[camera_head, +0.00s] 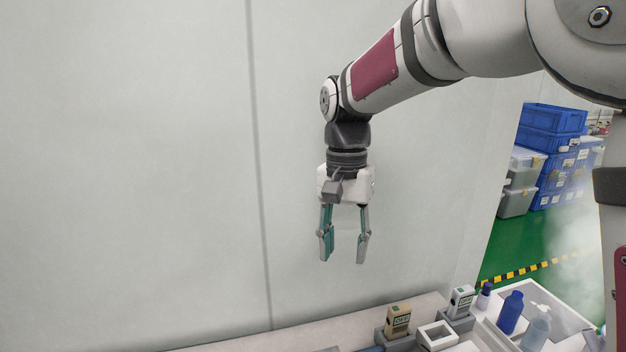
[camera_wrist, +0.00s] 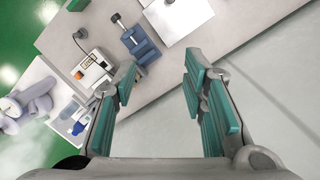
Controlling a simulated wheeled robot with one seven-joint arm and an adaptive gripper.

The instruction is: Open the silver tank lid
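I cannot make out a silver tank or its lid for certain in either view. A pale square plate-like thing (camera_wrist: 178,14) lies on the counter at the top of the wrist view, cut by the frame edge; I cannot tell whether it is the lid. My gripper (camera_head: 343,252) hangs fingers down in front of the wall, above the counter in the head view. Its two fingers are apart with nothing between them. In the wrist view the gripper (camera_wrist: 160,82) is also open, with the counter edge and floor showing beyond the fingers.
A tan tester (camera_head: 398,320) and a pale tester (camera_head: 461,301) stand in grey holders beside a white square frame (camera_head: 437,336). A white tray with a blue bottle (camera_head: 511,312) and a clear bottle (camera_head: 537,328) is at right. A blue fixture (camera_wrist: 140,45) sits on the counter.

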